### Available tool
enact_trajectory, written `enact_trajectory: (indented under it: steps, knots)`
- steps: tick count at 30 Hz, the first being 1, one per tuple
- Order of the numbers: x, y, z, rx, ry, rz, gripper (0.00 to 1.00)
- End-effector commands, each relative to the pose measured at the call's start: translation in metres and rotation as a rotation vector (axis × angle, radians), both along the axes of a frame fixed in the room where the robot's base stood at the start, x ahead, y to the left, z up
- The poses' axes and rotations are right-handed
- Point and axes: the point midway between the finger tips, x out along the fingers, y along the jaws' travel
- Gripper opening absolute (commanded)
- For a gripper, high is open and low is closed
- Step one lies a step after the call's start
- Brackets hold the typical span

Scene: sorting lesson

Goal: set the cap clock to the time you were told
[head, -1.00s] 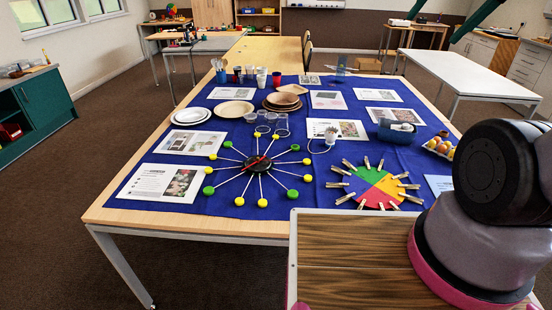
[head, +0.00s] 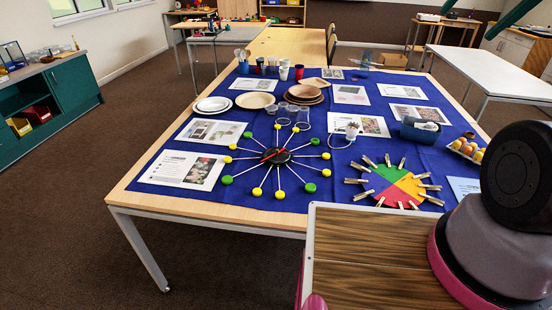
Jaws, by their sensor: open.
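The cap clock (head: 277,156) lies on the blue cloth near the front left of the table. It has a black centre with thin spokes, and yellow and green caps sit at the spoke ends. Red hands show on the centre; the time they give is too small to read. My gripper is not in the head view. Only a bulky dark and grey part of my own arm shows at the right edge, in front of the table.
A coloured disc with clothespins (head: 399,186) lies right of the clock. Printed sheets (head: 186,170), plates (head: 255,100), cups, a blue bin (head: 419,131) and a tray of balls crowd the blue cloth (head: 325,197). A white table (head: 504,83) stands at right. Brown floor is open at left.

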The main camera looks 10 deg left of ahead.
Motion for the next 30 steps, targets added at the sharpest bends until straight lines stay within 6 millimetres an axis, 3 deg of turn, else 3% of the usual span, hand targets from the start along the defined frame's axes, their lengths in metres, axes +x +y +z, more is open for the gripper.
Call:
enact_trajectory:
  steps: [7,8,11,12,14,23,30]
  knots:
    - [0.000,0.000,0.000,0.000,0.000,0.000,0.96]
    - [0.000,0.000,0.000,0.000,0.000,0.000,0.88]
    - [0.004,0.001,0.001,-0.010,0.004,0.009,0.50]
    - [0.008,0.002,0.002,-0.021,0.012,0.021,0.45]
    - [0.018,0.005,0.003,-0.050,0.027,0.050,0.45]
    - [0.118,0.047,-0.004,-0.292,0.141,0.350,0.45]
    - [0.202,0.108,-0.044,-0.452,0.214,0.638,0.45]
